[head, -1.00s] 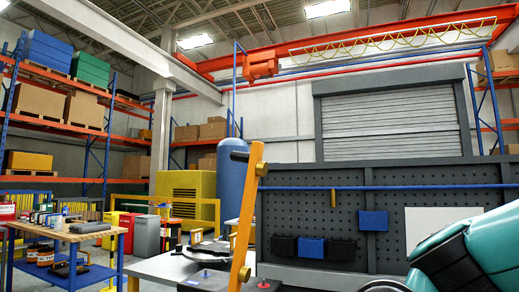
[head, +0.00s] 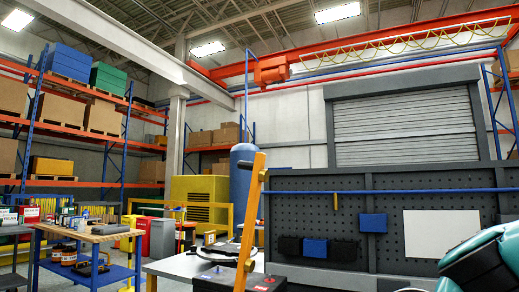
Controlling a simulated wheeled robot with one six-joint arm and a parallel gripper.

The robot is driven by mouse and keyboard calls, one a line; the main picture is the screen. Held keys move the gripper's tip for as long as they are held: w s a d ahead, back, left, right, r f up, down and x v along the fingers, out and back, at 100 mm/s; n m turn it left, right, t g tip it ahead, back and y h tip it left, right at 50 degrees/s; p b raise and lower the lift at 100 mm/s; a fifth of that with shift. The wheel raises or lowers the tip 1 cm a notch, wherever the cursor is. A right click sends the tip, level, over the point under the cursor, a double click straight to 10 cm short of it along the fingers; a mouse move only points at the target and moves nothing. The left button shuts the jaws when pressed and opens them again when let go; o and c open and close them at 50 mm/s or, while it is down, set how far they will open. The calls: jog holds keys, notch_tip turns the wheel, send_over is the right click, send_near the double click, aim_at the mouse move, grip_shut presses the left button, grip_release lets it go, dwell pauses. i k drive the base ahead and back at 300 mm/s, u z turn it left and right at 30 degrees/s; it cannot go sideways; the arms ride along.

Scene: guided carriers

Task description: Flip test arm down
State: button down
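The test arm (head: 249,222) is a yellow-orange bar near the bottom middle of the head view. It stands nearly upright, its top leaning a little right, with a dark knob near the top. Its lower end runs to the frame's bottom edge, so its pivot is hidden. A dark box with a red spot on top (head: 268,281) sits at its foot, partly cut off by the frame. My teal arm link shows at the lower right, apart from the test arm. My gripper is out of view.
A grey table (head: 172,267) with a dark round item stands behind the test arm. A dark pegboard (head: 390,215) with bins fills the right. A wooden-topped blue cart (head: 95,233) stands at left. Open air surrounds the test arm's upper part.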

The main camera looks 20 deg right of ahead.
aim_at(245, 264)
jog(key=k, duration=0.25)
jog(key=u, duration=0.7)
jog(key=i, duration=0.5)
jog(key=u, duration=0.5)
jog(key=i, duration=0.95)
jog(key=z, duration=0.35)
